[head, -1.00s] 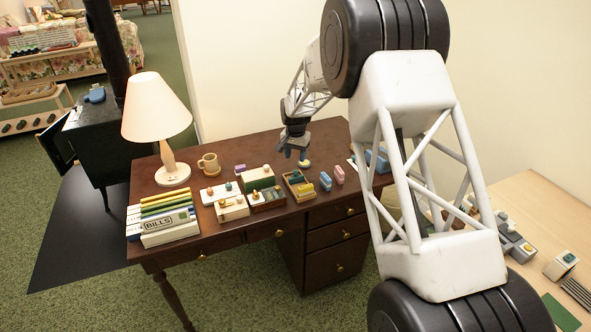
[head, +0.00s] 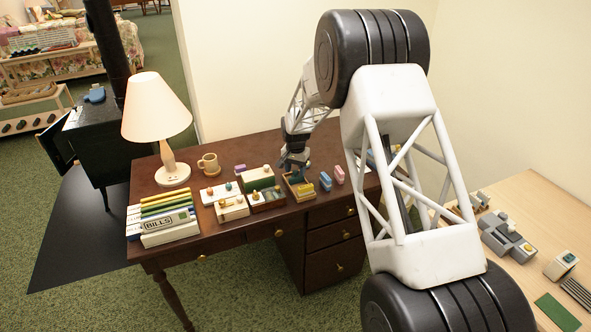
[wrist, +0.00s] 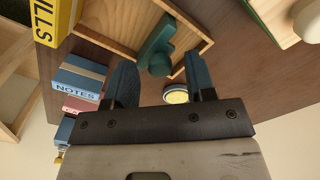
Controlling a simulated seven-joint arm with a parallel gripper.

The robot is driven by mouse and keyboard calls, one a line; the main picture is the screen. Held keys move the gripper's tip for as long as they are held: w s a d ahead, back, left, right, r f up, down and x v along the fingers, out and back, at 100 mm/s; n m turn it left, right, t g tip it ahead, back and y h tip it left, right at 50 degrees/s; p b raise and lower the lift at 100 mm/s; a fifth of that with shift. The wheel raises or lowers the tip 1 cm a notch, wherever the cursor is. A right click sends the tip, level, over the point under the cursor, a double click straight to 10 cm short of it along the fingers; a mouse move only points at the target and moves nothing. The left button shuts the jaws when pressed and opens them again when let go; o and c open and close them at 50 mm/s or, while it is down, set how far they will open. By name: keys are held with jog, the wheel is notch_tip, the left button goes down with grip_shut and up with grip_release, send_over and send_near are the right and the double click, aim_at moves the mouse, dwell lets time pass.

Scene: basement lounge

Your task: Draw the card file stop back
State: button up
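The card file is a shallow open wooden tray (head: 291,193) on the dark desk. It also shows in the wrist view (wrist: 197,22). A green stop with a rounded knob (wrist: 157,52) sits inside the tray; in the head view the stop (head: 297,177) is partly covered by my gripper. My gripper (head: 293,164) hangs just above and behind the tray. In the wrist view my gripper (wrist: 162,84) has its two fingers spread wide, with the stop's knob in the gap beyond them. Nothing is held, and I cannot tell whether a finger touches the tray.
A round yellow-topped piece (wrist: 176,95) lies on the desk between the fingers in the wrist view. Blue (head: 325,181) and pink (head: 339,174) boxes stand right of the tray. A green-and-white box (head: 258,179) stands left. The lamp (head: 172,174) and mug (head: 208,164) are farther left.

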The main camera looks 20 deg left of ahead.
grip_shut()
jog(key=shift+w+a, duration=1.45)
grip_release()
jog(key=shift+r, duration=0.1)
jog(key=shift+r, duration=3.85)
